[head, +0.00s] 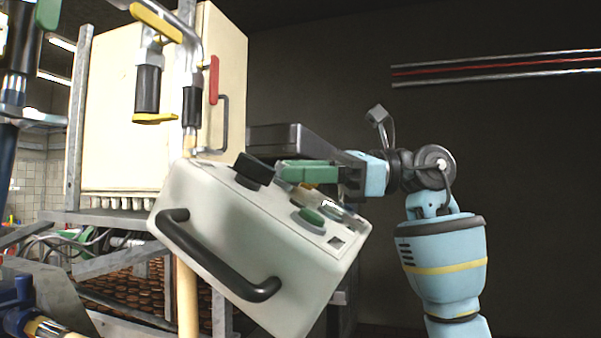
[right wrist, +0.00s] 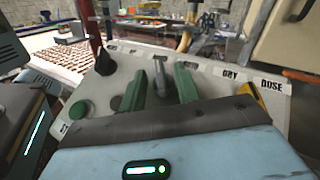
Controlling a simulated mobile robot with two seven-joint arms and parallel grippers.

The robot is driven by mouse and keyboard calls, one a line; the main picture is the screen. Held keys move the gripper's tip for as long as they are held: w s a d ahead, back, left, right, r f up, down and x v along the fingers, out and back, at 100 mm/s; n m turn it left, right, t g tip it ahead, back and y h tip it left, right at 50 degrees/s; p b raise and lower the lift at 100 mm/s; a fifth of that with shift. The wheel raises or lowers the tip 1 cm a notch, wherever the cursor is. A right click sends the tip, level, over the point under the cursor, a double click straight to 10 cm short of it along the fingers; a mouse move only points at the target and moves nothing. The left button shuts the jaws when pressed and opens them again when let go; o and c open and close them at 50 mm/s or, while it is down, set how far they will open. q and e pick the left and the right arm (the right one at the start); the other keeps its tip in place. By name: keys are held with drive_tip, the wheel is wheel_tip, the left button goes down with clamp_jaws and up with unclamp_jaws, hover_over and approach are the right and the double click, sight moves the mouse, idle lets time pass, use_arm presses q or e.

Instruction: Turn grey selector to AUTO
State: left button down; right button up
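The grey selector (right wrist: 159,72) is a lever on the sloped panel of a pale control box (head: 250,235). In the right wrist view it stands between the two green fingers of my right gripper (right wrist: 160,80). The fingers are apart, with a visible gap on each side of the lever; I cannot tell whether either touches it. In the head view my right gripper (head: 305,172) reaches over the panel from the right and hides the selector. My left gripper does not show clearly in either view.
The panel also has a black knob (right wrist: 105,62), a green button (right wrist: 79,110) and a yellow part (right wrist: 246,91) near the "DRY" and "DOSE" labels. A black handle (head: 215,262) runs along the box front. Pipes with yellow and red valve levers (head: 213,80) stand behind it.

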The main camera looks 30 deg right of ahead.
clamp_jaws()
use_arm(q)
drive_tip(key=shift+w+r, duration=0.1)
